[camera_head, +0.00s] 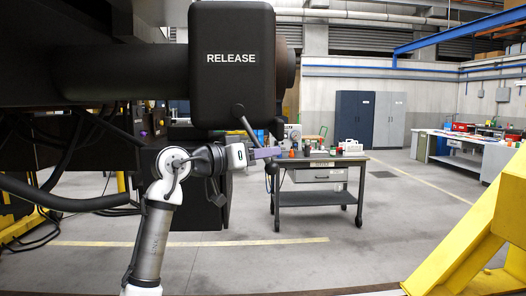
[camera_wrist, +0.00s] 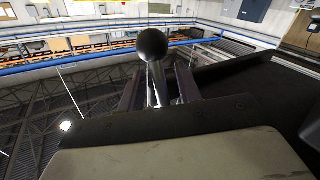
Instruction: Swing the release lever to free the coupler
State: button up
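The release lever (camera_head: 246,126) is a thin dark rod hanging at a slant, down and to the right, from the underside of the black coupler block marked RELEASE (camera_head: 232,62). A black ball knob (camera_head: 271,167) ends it just below my gripper (camera_head: 267,153). In the wrist view the ball knob (camera_wrist: 152,45) and rod (camera_wrist: 156,86) stand between the two fingers of my gripper (camera_wrist: 158,90). The fingers are apart, with a gap seen on both sides of the rod. Whether either finger touches it is not clear.
Dark railcar structure and hanging hoses (camera_head: 75,200) fill the left. A grey work cart (camera_head: 318,195) stands behind the lever. A yellow frame (camera_head: 480,235) rises at the right. Open floor lies between the cart and the frame.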

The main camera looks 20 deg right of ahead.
grip_shut()
jog(key=shift+d, duration=0.1)
dwell(0.4)
jog(key=shift+s+d+r+h+b, duration=0.1)
jog(key=shift+d+r+h+b, duration=0.05)
jog(key=shift+d+h+b, duration=0.2)
jog(key=shift+s+d+r+n+t+h+b, duration=0.25)
jog(key=shift+d+r+n+t+h+b, duration=0.3)
jog(key=shift+d+n+h, duration=0.3)
notch_tip(320, 180, up, 7)
jog(key=d+n+t+h, duration=0.2)
jog(key=n+t+h, duration=0.1)
jog(key=n+t, duration=0.5)
jog(key=shift+s+d+r+n+h, duration=0.15)
jog(key=shift+s+d+n+h, duration=0.2)
jog(key=shift+s+h, duration=0.05)
jog(key=shift+r, duration=0.15)
